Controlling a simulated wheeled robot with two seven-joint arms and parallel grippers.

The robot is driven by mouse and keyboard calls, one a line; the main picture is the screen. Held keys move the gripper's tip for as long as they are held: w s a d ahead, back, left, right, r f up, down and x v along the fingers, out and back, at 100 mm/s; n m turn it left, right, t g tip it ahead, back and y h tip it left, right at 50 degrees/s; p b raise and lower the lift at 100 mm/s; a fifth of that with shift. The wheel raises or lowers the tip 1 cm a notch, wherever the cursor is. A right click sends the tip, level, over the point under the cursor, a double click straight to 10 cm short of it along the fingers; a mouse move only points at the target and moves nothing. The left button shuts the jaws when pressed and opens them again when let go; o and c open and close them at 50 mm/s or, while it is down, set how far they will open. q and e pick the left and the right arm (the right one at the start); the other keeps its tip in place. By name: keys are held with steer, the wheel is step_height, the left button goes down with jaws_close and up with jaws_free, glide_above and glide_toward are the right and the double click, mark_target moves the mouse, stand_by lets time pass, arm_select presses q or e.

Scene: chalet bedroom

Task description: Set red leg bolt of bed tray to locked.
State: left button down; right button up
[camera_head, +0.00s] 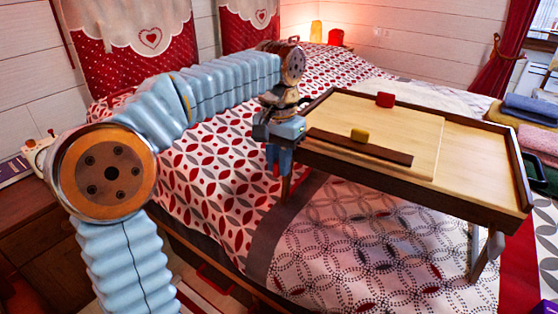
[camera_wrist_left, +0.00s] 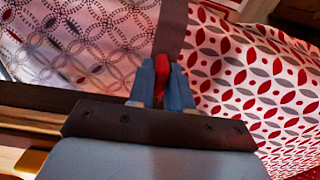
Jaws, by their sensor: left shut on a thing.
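The bed tray (camera_head: 470,150) has a pale wooden top and a dark rim, and stands on legs over the bed. My left gripper (camera_head: 278,158) is at the tray's near left corner, pointing down beside the rim. In the left wrist view, its blue fingers (camera_wrist_left: 161,88) are closed on a small red piece, the red leg bolt (camera_wrist_left: 161,68). The fingers hide most of the bolt, so I cannot tell its lock position. A dark leg shows below this corner in the head view. My right gripper is in neither view.
The patterned bed (camera_head: 340,235) lies below the tray. Folded towels (camera_head: 530,108) are at the right. A wooden cabinet (camera_head: 40,235) stands at the left.

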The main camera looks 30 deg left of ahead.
arm_select(q)
steer(key=w+p, duration=0.2)
steer(key=w, duration=0.1)
steer(key=shift+w+r, duration=0.15)
steer(key=shift+w, duration=0.3)
steer(key=c, duration=1.1)
jaws_free()
